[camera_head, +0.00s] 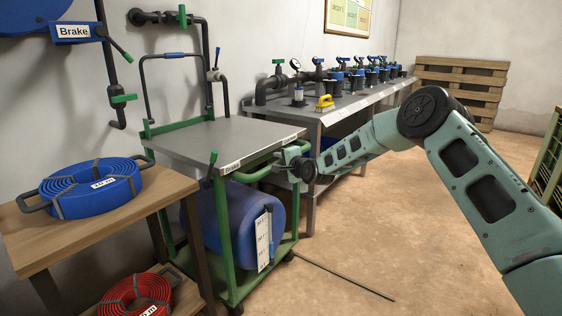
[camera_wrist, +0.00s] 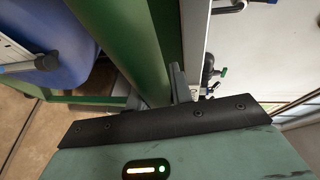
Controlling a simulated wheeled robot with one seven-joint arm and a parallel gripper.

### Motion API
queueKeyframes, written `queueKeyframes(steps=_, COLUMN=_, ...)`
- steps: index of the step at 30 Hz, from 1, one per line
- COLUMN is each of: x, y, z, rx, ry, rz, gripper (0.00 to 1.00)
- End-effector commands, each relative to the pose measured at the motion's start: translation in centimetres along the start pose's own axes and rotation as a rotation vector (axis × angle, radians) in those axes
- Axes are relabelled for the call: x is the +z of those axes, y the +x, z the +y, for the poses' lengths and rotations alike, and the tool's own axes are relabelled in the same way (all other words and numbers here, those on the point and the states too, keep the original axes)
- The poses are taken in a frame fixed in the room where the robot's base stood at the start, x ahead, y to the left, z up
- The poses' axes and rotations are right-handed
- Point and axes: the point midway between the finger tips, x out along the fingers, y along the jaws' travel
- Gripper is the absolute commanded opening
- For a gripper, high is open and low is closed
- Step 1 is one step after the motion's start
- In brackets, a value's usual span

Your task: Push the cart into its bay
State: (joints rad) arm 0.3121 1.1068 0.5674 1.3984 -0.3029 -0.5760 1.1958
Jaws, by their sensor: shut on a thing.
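The cart has a green frame, a grey top (camera_head: 215,140) and a blue tank (camera_head: 235,220) on its lower deck. It stands against the wall, between the wooden shelf and the workbench. My gripper (camera_head: 283,165) is shut on the cart's green handle (camera_head: 250,177) at the cart's right front corner. The handle also shows as a thick green bar (camera_wrist: 150,45) in the wrist view, against a grey finger. No bay marking can be told for sure.
A wooden shelf (camera_head: 95,225) with blue and red hose coils stands close at the cart's left. A grey workbench (camera_head: 345,103) with valves is close at its right. A thin dark line or rod (camera_head: 345,277) lies on the floor. Open floor is in front.

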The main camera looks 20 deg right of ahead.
Motion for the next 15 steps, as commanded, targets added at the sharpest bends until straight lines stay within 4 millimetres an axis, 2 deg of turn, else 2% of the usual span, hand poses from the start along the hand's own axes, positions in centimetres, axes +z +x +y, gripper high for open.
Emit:
queueKeyframes(steps=1, x=0.31, y=0.17, z=-0.46, rx=-0.009, ry=0.002, rz=-0.003, gripper=0.00)
queueKeyframes(steps=2, x=0.32, y=0.18, z=-0.48, rx=-0.009, ry=0.002, rz=-0.003, gripper=0.25)
queueKeyframes(steps=3, x=0.33, y=0.18, z=-0.49, rx=-0.010, ry=0.001, rz=-0.003, gripper=0.31)
queueKeyframes(steps=11, x=0.21, y=0.05, z=-0.36, rx=-0.007, ry=0.001, rz=-0.002, gripper=0.31)
queueKeyframes(steps=15, x=0.09, y=-0.72, z=-0.38, rx=-0.005, ry=0.001, rz=-0.001, gripper=0.31)
